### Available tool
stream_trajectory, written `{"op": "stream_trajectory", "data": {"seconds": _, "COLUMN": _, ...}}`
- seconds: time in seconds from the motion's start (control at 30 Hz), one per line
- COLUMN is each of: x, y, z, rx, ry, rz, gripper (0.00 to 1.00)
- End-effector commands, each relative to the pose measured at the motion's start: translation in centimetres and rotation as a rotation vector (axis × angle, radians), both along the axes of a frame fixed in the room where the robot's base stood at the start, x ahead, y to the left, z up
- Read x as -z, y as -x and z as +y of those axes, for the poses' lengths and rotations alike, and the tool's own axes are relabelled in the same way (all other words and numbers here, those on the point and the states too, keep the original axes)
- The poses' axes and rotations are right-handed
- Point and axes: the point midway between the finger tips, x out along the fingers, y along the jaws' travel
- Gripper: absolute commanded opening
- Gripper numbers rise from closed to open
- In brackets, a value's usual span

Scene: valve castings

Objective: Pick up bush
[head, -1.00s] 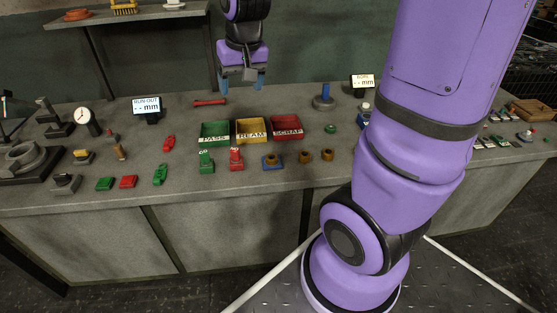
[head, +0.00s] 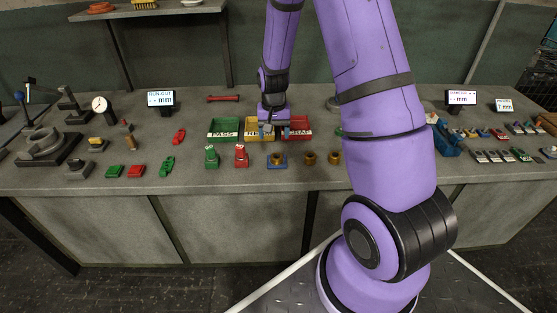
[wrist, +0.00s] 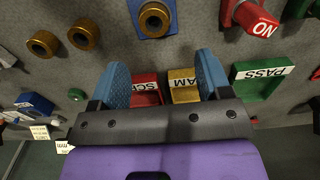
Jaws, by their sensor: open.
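Two loose brass-coloured bushes stand on the bench right of the blue block in the head view, a left one (head: 309,158) and a right one (head: 334,157). They also show at upper left in the wrist view, as rings with dark bores (wrist: 84,33) and (wrist: 43,44). Another brass ring (wrist: 155,17) sits in the blue block (head: 277,161). My gripper (head: 268,127) is above the yellow and red trays, behind the bushes. In the wrist view its blue fingers (wrist: 162,66) are wide apart with nothing held between them.
The green PASS tray (head: 224,136), yellow tray (head: 257,137) and red SCRAP tray (head: 298,135) stand behind the bushes. Bare bench lies in front of the bushes.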

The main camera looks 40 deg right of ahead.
Motion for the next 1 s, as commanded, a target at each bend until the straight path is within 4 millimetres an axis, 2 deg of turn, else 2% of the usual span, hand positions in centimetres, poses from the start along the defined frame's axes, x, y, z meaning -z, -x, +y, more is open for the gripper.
{"op": "stream_trajectory", "data": {"seconds": 0.2, "x": 3.2, "y": 0.1, "z": 0.0, "rx": -0.001, "ry": -0.001, "rz": 0.003, "gripper": 0.71}}
{"op": "stream_trajectory", "data": {"seconds": 0.47, "x": 4.8, "y": 0.1, "z": -0.2, "rx": 0.000, "ry": -0.001, "rz": 0.002, "gripper": 0.71}}
{"op": "stream_trajectory", "data": {"seconds": 0.73, "x": 8.4, "y": 0.3, "z": -0.8, "rx": -0.002, "ry": -0.002, "rz": 0.003, "gripper": 0.71}}
{"op": "stream_trajectory", "data": {"seconds": 1.0, "x": 9.3, "y": 0.2, "z": -0.8, "rx": -0.001, "ry": 0.000, "rz": 0.000, "gripper": 0.71}}
